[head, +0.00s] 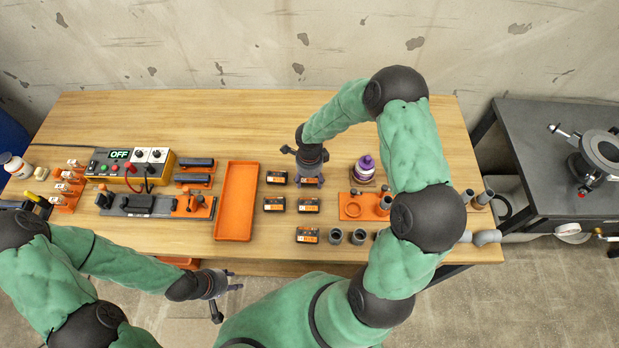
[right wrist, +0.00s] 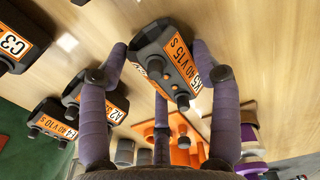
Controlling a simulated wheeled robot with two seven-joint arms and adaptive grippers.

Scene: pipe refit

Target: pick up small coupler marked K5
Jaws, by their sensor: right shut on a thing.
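A small black coupler with an orange label (right wrist: 165,58) sits between the purple fingers of my right gripper (right wrist: 160,85) in the right wrist view. Its top label seems to read 40 V10 S; a side label, partly hidden by a finger, appears to end in 5. My right gripper is shut on this coupler. In the head view the gripper (head: 310,165) hides most of the coupler (head: 312,182), at the right of the back row. I cannot tell whether it is off the table. My left gripper (head: 226,297) is open and empty in front of the table's front edge.
Other couplers (head: 274,203) stand close left and in front; the right wrist view shows ones marked C3 (right wrist: 14,46) and A2 (right wrist: 115,110). The table's back is clear.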

